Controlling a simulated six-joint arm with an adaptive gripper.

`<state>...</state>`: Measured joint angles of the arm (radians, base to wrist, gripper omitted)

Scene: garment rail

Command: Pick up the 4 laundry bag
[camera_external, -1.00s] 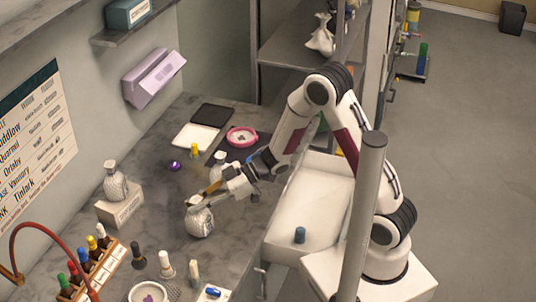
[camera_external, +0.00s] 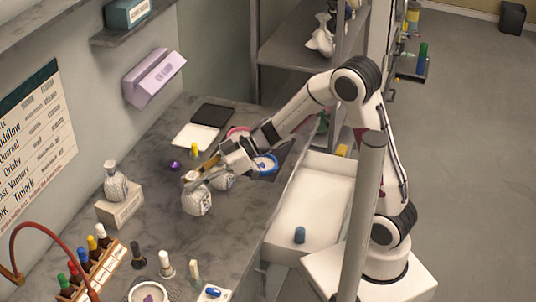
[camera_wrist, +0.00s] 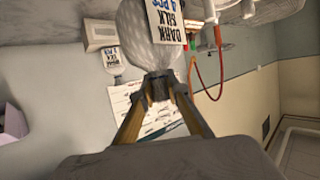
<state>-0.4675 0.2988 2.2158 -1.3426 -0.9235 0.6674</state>
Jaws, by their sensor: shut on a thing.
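My gripper (camera_external: 190,180) is shut on the neck of a pale grey laundry bag (camera_external: 197,200), which hangs upright over the grey worktop. In the wrist view my fingertips (camera_wrist: 160,88) meet at the bag's neck, and the bag (camera_wrist: 140,45) appears upside down. Its label (camera_wrist: 167,22) reads "DARK SILK" and what looks like "4 PCS". A second bag (camera_external: 223,180) stands just behind, partly hidden by my gripper. A third bag (camera_external: 115,184) stands on a white box (camera_external: 121,208) at the left; its label is too small to read in full.
A rack of bottles (camera_external: 92,268) stands at the front left. A blue dish (camera_external: 265,165) lies behind my gripper. Open worktop (camera_external: 165,215) lies left of the held bag.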

